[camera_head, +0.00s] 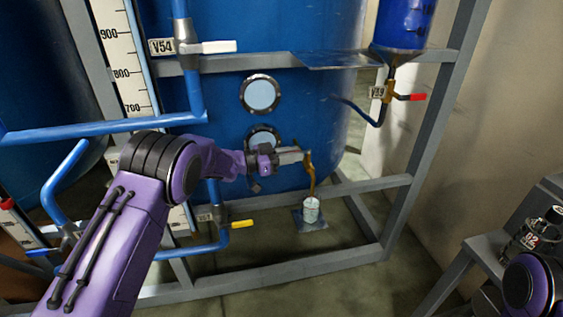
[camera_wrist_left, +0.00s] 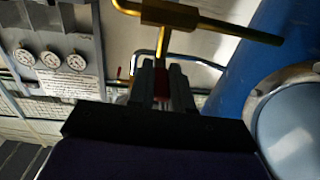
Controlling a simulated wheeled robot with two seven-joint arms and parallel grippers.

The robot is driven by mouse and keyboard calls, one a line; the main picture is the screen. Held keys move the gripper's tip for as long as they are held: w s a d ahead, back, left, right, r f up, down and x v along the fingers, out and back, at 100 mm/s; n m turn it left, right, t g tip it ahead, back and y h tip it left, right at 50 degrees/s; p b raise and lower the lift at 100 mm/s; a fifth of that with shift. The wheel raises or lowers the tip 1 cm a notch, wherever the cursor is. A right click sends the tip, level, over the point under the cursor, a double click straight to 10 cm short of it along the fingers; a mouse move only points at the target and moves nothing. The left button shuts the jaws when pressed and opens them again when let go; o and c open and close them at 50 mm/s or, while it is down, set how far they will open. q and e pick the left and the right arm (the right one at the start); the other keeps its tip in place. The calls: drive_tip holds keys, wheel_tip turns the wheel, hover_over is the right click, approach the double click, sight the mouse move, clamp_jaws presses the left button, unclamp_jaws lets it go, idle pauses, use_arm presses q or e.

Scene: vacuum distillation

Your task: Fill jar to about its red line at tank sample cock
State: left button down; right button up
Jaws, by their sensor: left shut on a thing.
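The brass sample cock (camera_head: 309,178) juts from the lower part of the big blue tank (camera_head: 215,105), its spout pointing down. My left gripper (camera_head: 290,156) is at the top of the cock, shut on what appears to be its handle. In the left wrist view the fingers (camera_wrist_left: 162,88) close around a small red part just below the brass pipe (camera_wrist_left: 190,17). A small pale jar (camera_head: 311,211) stands upright under the spout on a small plate (camera_head: 297,222). Its red line and liquid level are too small to make out.
Grey frame bars (camera_head: 388,184) run around the tank. Valve V54 (camera_head: 190,47) and a yellow-handled valve (camera_head: 240,224) are at left, a red-handled valve (camera_head: 408,97) at right.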

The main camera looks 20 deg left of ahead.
use_arm(q)
drive_tip(key=shift+w+f+m+g+h+b, duration=0.15)
drive_tip(key=shift+m+g+h+b, duration=0.25)
drive_tip(key=shift+g, duration=0.3)
drive_tip(key=c, duration=1)
unclamp_jaws()
drive_tip(key=shift+w, duration=0.1)
drive_tip(key=shift+c, duration=0.2)
